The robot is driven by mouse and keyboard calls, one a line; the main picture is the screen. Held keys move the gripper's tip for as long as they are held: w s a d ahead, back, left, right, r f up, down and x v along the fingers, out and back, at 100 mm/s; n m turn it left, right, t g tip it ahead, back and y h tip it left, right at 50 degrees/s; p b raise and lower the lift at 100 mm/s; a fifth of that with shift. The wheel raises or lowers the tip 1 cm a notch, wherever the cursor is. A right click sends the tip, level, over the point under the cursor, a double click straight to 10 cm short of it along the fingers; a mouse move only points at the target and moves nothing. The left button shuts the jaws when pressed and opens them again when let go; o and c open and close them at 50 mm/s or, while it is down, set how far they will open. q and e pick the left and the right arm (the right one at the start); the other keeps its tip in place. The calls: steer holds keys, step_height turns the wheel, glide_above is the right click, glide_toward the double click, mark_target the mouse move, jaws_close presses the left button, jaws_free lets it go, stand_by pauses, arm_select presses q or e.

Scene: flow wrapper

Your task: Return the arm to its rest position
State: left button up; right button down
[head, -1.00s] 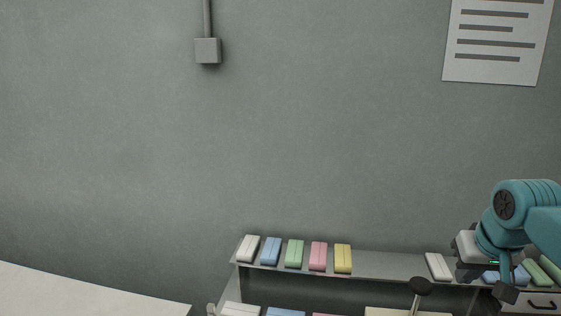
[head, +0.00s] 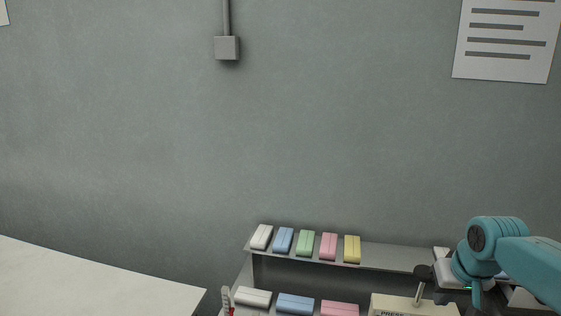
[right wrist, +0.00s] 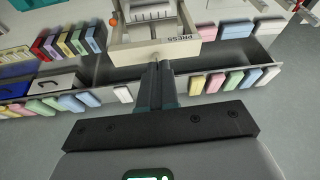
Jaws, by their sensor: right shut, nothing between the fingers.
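My right arm comes in from the right edge of the head view, with its teal wrist in front of the right end of the shelf. Its gripper shows best in the right wrist view (right wrist: 155,72). The two dark fingers are together there, with nothing between them. They point toward the cream press box (right wrist: 122,50); whether they touch it I cannot tell. In the head view the fingers are mostly hidden or too small to make out. My left gripper is not in view.
A grey shelf (head: 385,256) carries white, blue, green, pink and yellow wrapped bars. A pale surface (head: 90,285) lies at lower left. The wall above is mostly clear.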

steer(key=s+a+f+g+y, duration=0.1)
steer(key=a+f, duration=0.4)
steer(key=f, duration=0.4)
steer(key=s+a+f+n+y, duration=0.1)
steer(key=s+a+f, duration=0.1)
steer(key=a+f, duration=0.45)
steer(key=s+a+f+g+y, duration=0.1)
steer(key=a+f, duration=0.3)
steer(key=f, duration=0.6)
steer(key=s+a+f+b, duration=0.2)
steer(key=s+a+f, duration=0.2)
steer(key=s+f, duration=0.5)
steer(key=s+a+f+g+y+b, duration=0.1)
steer(key=s+a+f+b, duration=0.2)
steer(key=s+f, duration=0.6)
steer(key=s+a, duration=0.1)
steer(key=a, duration=0.1)
steer(key=shift+a+g+b, duration=0.3)
steer(key=shift+b, duration=0.05)
steer(key=shift+r, duration=0.1)
